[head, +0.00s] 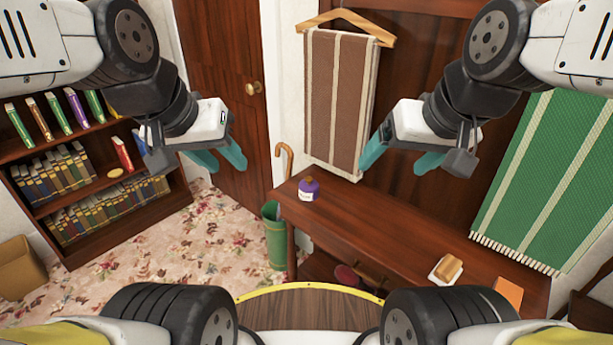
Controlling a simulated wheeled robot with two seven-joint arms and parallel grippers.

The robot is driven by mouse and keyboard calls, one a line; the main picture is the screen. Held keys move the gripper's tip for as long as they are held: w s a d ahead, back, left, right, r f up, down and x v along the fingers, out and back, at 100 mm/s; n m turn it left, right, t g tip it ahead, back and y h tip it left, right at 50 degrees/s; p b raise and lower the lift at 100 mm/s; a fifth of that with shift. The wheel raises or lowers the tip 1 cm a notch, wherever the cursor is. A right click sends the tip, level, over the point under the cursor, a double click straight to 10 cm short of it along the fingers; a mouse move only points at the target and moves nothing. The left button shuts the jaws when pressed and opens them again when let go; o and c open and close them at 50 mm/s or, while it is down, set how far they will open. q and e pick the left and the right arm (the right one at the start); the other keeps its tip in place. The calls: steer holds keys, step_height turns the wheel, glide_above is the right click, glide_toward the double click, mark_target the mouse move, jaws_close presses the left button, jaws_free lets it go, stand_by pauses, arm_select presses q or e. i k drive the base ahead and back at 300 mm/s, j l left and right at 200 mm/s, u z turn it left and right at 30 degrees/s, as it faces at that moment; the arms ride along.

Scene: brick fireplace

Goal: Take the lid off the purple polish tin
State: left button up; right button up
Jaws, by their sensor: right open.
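A small purple polish tin (308,190) stands upright near the far left corner of the brown wooden table. Its top is dark and looks covered, though the lid is too small to make out clearly. My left gripper (228,168) hangs in the air to the left of the tin, pointing down, with teal fingers; how far they are parted is unclear. My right gripper (398,168) hangs to the right of the tin with its teal fingers apart, open and empty. Neither gripper touches the tin.
The wooden table (390,228) is clear between the tin and a brush-like object (447,268) on the right, beside an orange item (508,291). A brown striped cloth (335,100) hangs behind. A green bin (275,235) with a cane stands left of the table.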

mark_target(309, 184)
steer(key=i+j+u, duration=0.1)
steer(key=i, duration=0.35)
steer(key=i+j, duration=0.1)
steer(key=i, duration=0.3)
steer(key=j+u, duration=0.05)
